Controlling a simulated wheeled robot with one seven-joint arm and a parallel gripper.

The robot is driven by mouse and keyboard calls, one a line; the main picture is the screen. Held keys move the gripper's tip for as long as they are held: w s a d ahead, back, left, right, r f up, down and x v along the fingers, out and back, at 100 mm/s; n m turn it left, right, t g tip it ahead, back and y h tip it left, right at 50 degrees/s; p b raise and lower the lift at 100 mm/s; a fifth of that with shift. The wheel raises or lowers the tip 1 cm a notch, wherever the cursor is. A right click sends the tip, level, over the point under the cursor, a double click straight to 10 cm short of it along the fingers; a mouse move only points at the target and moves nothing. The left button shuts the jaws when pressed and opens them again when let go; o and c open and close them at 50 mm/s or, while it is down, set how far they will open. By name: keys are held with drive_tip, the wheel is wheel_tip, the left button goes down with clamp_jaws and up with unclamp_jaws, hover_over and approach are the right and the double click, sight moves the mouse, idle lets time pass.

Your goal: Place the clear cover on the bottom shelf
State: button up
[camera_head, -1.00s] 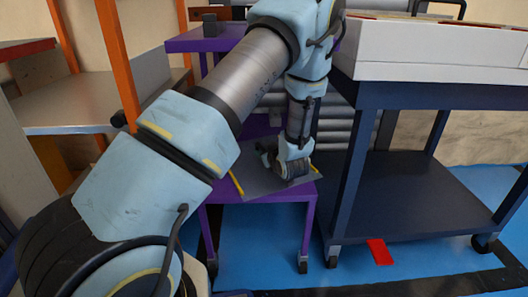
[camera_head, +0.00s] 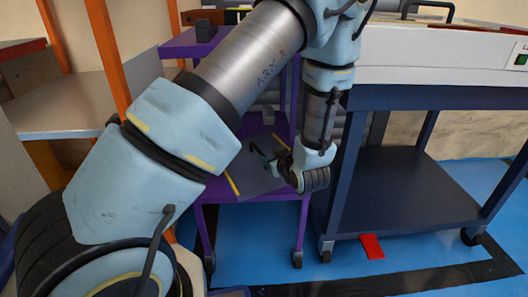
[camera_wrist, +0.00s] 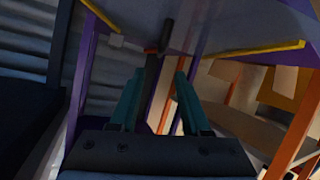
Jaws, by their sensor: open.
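The clear cover (camera_head: 250,178) looks like a see-through grey panel with yellow strips along its edges. It lies flat on the lower shelf (camera_head: 292,212) of a purple cart. In the wrist view the cover (camera_wrist: 225,30) spans the top of the picture. My gripper (camera_head: 266,157) is just above the cover's right part in the head view and partly hides it. In the wrist view my gripper (camera_wrist: 159,76) has its teal fingers apart. A dark upright bar, perhaps the cover's handle (camera_wrist: 165,38), shows between and beyond the fingertips; I cannot tell whether they touch.
A dark blue cart (camera_head: 400,185) with a white machine (camera_head: 430,60) on top stands close to the right. Orange posts (camera_head: 110,60) and a grey shelf (camera_head: 75,102) are at left. A red piece (camera_head: 372,247) lies on the blue floor.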

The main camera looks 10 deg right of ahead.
drive_tip(key=shift+s+r, duration=0.1)
drive_tip(key=shift+s, duration=0.1)
drive_tip(key=shift+w+a+r+g+h, duration=0.25)
drive_tip(key=shift+w+a+r+g, duration=0.05)
drive_tip(key=shift+w+a+g, duration=0.35)
drive_tip(key=shift+w+a+r+g+h, duration=0.25)
drive_tip(key=shift+w+a+r+g, duration=0.05)
drive_tip(key=shift+w+a+g, duration=0.3)
drive_tip(key=s+a+r+m+g, duration=0.1)
drive_tip(key=s+a+r+g, duration=0.2)
drive_tip(key=a, duration=0.4)
drive_tip(key=s+a+r+m+g, duration=0.2)
drive_tip(key=s+a+r+g, duration=0.1)
drive_tip(key=s+a, duration=0.3)
drive_tip(key=s+a+r+m+g, duration=0.2)
drive_tip(key=s+a+r+g, duration=0.1)
drive_tip(key=a, duration=0.7)
drive_tip(key=shift+s+r+h, duration=0.3)
drive_tip(key=shift+s+h, duration=0.1)
drive_tip(key=shift+s, duration=0.45)
wheel_tip(320, 180, up, 34)
drive_tip(key=p, duration=3.3)
drive_tip(key=shift+f+p, duration=0.25)
drive_tip(key=shift+p, duration=0.05)
